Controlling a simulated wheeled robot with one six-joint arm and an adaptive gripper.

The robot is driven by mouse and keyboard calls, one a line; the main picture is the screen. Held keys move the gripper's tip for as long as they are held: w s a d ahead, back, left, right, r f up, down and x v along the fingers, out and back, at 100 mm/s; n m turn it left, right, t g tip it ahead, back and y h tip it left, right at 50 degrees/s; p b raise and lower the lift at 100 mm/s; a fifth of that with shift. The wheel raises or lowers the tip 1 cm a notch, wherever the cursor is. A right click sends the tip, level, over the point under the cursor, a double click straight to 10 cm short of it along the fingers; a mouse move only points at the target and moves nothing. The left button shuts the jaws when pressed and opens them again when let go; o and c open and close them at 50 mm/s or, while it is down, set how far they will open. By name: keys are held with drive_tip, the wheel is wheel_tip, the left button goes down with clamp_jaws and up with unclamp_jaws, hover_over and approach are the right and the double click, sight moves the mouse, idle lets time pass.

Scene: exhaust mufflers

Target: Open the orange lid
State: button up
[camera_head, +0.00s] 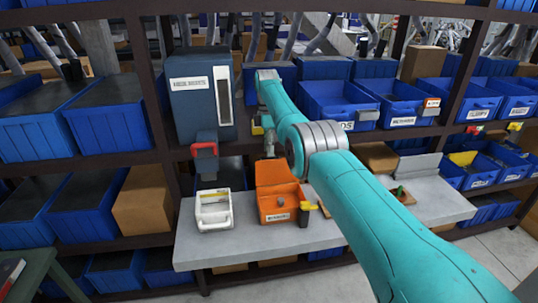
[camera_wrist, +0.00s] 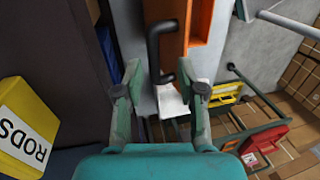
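The orange box (camera_head: 280,211) stands on the grey shelf board. Its orange lid (camera_head: 275,172) is raised at the back, and a small grey item shows in the open box. In the wrist view, orange parts (camera_wrist: 203,22) show at the top, beside a darker brown face with a black handle (camera_wrist: 154,55). My gripper (camera_head: 268,150) hangs just above and behind the raised lid. In the wrist view my gripper (camera_wrist: 160,78) has its two fingers apart. The handle lies ahead of and between the fingertips; I see no firm contact.
A white bin (camera_head: 213,212) stands left of the orange box. A blue-grey cabinet (camera_head: 202,100) with a red-handled part (camera_head: 205,150) below is close to the left. Blue bins (camera_head: 337,101) line the shelf above. A yellow RODS box (camera_wrist: 28,125) shows in the wrist view.

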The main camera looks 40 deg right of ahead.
drive_tip(key=s+v, duration=0.1)
drive_tip(key=v, duration=0.5)
drive_tip(key=shift+a+r, duration=0.3)
drive_tip(key=shift+a, duration=0.05)
